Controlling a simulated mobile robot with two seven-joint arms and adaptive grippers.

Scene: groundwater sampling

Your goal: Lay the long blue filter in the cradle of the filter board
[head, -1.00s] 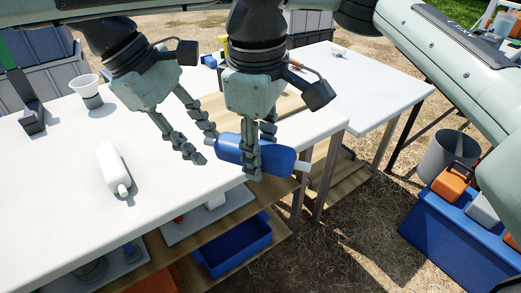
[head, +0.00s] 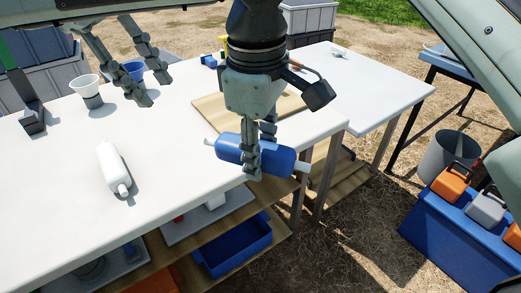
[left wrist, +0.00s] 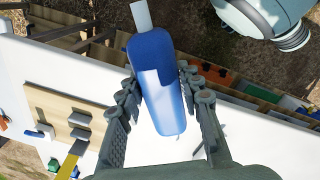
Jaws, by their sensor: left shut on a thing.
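The long blue filter (head: 228,148) has pale end stubs and lies roughly level in my left gripper (head: 259,160), above the near right part of the white table. The left wrist view shows the blue filter (left wrist: 155,75) between both fingers of the left gripper (left wrist: 160,92). The wooden filter board (head: 205,108) lies on the table behind it, partly hidden by my left gripper. In the left wrist view the filter board (left wrist: 52,103) carries grey cradle blocks (left wrist: 80,120), and the filter is apart from them. My right gripper (head: 155,91) is open and empty over the table at the upper left.
A white bottle-shaped filter (head: 110,165) lies on the table at left. A white funnel cup (head: 86,86) and a blue cup (head: 135,69) stand farther back. A blue bin (head: 232,248) sits on a lower shelf. The white tabletop (head: 60,190) has clear room.

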